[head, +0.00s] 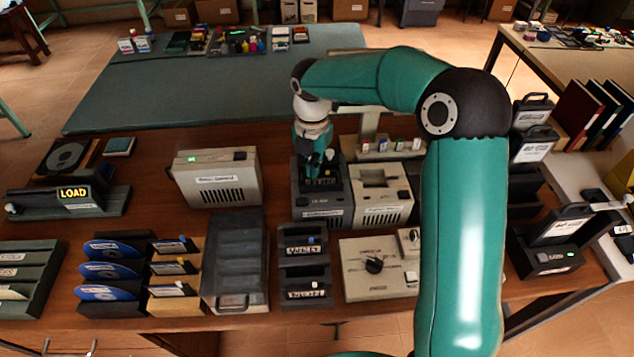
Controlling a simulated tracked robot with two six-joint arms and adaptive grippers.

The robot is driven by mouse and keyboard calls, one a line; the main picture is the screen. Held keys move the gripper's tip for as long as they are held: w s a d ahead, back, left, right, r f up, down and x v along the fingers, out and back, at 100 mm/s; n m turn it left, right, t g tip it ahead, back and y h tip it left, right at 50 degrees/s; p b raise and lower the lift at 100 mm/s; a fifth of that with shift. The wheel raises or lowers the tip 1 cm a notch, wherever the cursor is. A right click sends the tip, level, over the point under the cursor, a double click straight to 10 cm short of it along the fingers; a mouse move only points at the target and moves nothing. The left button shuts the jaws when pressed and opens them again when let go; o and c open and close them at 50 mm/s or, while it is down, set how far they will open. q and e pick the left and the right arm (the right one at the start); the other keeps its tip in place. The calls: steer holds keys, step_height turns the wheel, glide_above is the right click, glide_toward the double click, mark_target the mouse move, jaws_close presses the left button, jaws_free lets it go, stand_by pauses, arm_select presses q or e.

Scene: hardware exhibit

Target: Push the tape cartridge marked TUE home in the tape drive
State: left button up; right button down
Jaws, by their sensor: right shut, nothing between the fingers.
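My right gripper (317,165) points down at the top opening of a dark grey box-shaped unit (322,205), which looks like the tape drive. Its fingers are shut with nothing between them. A small dark piece with a pale yellowish mark (322,181) shows in the opening just below the fingertips. It may be the cartridge, but I cannot read TUE on it. The gripper hides part of the opening, and I cannot tell whether the fingertips touch the piece. My left gripper is not in view.
A beige unit (383,208) stands close against the dark unit's right side. A beige box (213,178) with a green light stands to the left. Dark labelled trays (304,272) and a beige dial box (370,285) stand in front. A grey-green mat (220,90) lies behind, mostly clear.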

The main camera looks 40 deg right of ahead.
steer(key=shift+f+b, duration=0.5)
steer(key=shift+f, duration=0.3)
steer(key=shift+r, duration=0.15)
step_height(320, 180, up, 7)
steer(key=p, duration=0.6)
stand_by(0.5)
